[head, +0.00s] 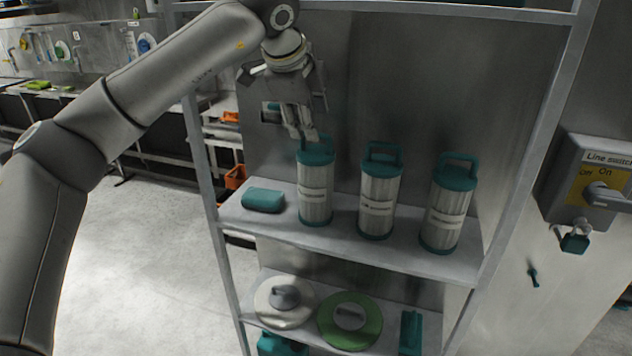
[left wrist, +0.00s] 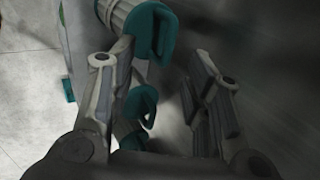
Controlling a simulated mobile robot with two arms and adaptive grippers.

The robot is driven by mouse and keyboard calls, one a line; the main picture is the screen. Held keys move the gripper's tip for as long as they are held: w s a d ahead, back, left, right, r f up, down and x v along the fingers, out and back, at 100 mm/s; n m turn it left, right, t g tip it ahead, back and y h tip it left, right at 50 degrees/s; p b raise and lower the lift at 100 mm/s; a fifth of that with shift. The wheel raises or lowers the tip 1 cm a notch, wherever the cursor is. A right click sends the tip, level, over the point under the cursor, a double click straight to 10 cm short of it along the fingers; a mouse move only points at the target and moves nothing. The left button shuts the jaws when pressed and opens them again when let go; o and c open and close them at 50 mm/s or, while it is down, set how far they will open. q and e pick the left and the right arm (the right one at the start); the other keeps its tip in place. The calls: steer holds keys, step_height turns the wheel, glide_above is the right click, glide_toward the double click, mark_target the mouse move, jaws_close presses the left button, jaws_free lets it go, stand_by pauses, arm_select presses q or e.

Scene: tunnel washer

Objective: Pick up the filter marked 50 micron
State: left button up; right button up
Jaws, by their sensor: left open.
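Three upright white pleated filters with teal caps and loop handles stand in a row on the upper shelf: the left filter (head: 315,190), the middle filter (head: 378,205) and the right filter (head: 445,215). Each has a label band too small to read, so I cannot tell which is marked 50 micron. My left gripper (head: 303,136) is at the left filter's handle, its fingers partly covering that handle. In the left wrist view its fingers (left wrist: 160,72) are apart, with teal handles (left wrist: 142,103) beyond and between them; contact is unclear. My right gripper is out of view.
A teal block (head: 263,199) lies left of the filters on the shelf (head: 345,248). The lower shelf holds a white disc (head: 270,308), a green disc (head: 365,325) and teal items. Rack posts stand at both sides. A line switch box (head: 590,185) is at right.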

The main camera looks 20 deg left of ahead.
mark_target(316, 155)
arm_select(q)
steer(key=p+x, duration=0.1)
steer(key=x, duration=0.1)
steer(key=shift+w+f, duration=0.1)
steer(key=shift+w, duration=0.2)
steer(key=p+x, duration=0.2)
steer(key=x, duration=0.2)
steer(key=shift+p, duration=0.35)
steer(key=shift+w+f, duration=0.2)
jaws_close()
steer(key=shift+s+r, duration=0.1)
